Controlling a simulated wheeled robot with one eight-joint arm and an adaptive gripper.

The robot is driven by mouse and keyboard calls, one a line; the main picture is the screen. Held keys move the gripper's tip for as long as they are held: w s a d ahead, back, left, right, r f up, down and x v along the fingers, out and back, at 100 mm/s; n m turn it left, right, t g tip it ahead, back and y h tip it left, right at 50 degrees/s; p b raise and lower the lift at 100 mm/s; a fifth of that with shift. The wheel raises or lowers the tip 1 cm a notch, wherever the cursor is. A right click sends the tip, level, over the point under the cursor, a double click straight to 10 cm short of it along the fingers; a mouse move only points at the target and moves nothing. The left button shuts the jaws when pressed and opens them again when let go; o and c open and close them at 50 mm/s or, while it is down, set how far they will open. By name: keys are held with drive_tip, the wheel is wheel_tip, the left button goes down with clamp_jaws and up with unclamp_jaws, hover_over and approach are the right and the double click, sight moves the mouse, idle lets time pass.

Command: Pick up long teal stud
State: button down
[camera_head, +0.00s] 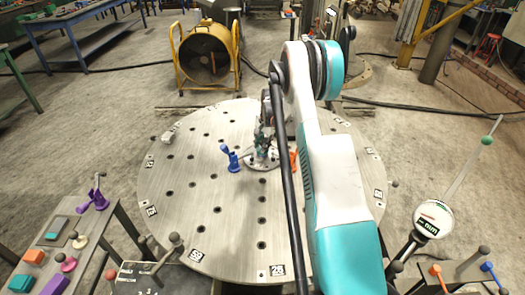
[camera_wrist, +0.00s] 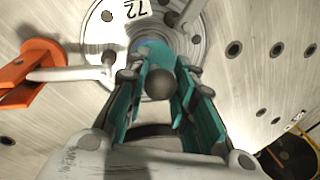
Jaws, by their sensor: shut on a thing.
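The long teal stud (camera_wrist: 157,52) stands between my fingers in the wrist view, with a dark ball knob (camera_wrist: 160,86) at its near end. Its far end is at a round grey plate (camera_wrist: 100,42) marked 72. Whether it is still seated there I cannot tell. My gripper (camera_wrist: 158,95) has its teal-padded fingers closed around the stud from both sides. In the head view my gripper (camera_head: 265,135) points down at the middle of the round table, and the stud is mostly hidden by it.
The round steel table (camera_head: 200,215) has many holes. An orange clamp (camera_wrist: 35,75) with a grey lever lies close to my gripper. A blue clamp (camera_head: 232,159) stands to its left. Side benches with coloured parts (camera_head: 55,228) flank the front. A yellow fan (camera_head: 205,52) stands behind.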

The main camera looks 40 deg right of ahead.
drive_tip(key=shift+r, duration=0.1)
wheel_tip(320, 180, up, 20)
drive_tip(key=p, duration=0.5)
idle(0.5)
